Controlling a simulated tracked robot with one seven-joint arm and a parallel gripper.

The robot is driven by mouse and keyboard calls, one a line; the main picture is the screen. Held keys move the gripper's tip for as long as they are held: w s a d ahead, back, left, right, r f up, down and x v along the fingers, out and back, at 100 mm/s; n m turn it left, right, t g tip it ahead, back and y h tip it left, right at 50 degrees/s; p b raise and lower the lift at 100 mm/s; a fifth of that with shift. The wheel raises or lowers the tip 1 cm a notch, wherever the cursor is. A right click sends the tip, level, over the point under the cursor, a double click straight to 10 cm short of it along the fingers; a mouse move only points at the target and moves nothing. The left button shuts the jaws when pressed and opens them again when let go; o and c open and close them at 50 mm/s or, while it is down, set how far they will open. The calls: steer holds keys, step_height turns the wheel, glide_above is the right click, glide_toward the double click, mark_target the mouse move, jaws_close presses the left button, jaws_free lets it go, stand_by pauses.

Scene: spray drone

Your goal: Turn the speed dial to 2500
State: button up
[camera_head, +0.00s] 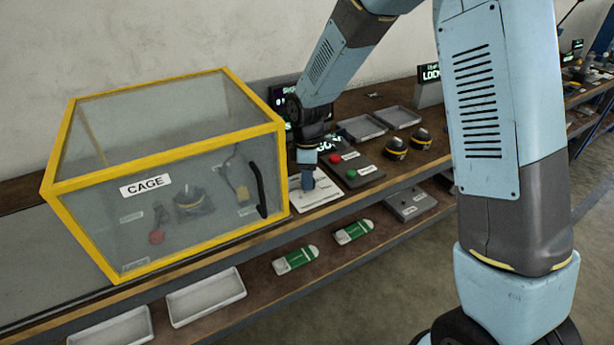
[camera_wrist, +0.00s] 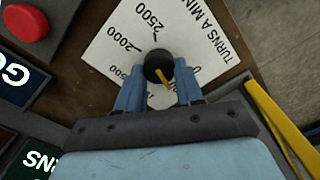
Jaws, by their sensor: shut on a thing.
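The speed dial is a dark round knob (camera_wrist: 159,65) with a yellow pointer mark, on a white plate (camera_wrist: 98,56) printed "TURNS A MINUTE". In the wrist view the numbers 2500 and 2000 show above and upper left of the knob; a lower number is partly hidden by a finger. The yellow mark slants down and right, between my fingers, not toward 2500. My gripper (camera_wrist: 160,82) is shut on the knob, one blue finger on each side. In the head view my gripper (camera_head: 308,182) points down onto the white plate (camera_head: 318,195) and hides the knob.
A yellow-framed clear cage (camera_head: 150,185) stands close left of the plate. A red button (camera_head: 335,158) and green button (camera_head: 352,174) sit on a panel to its right. Trays (camera_head: 362,128) lie behind; a dark display stands behind my wrist.

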steer(key=c, duration=0.3)
steer(key=shift+m, duration=0.3)
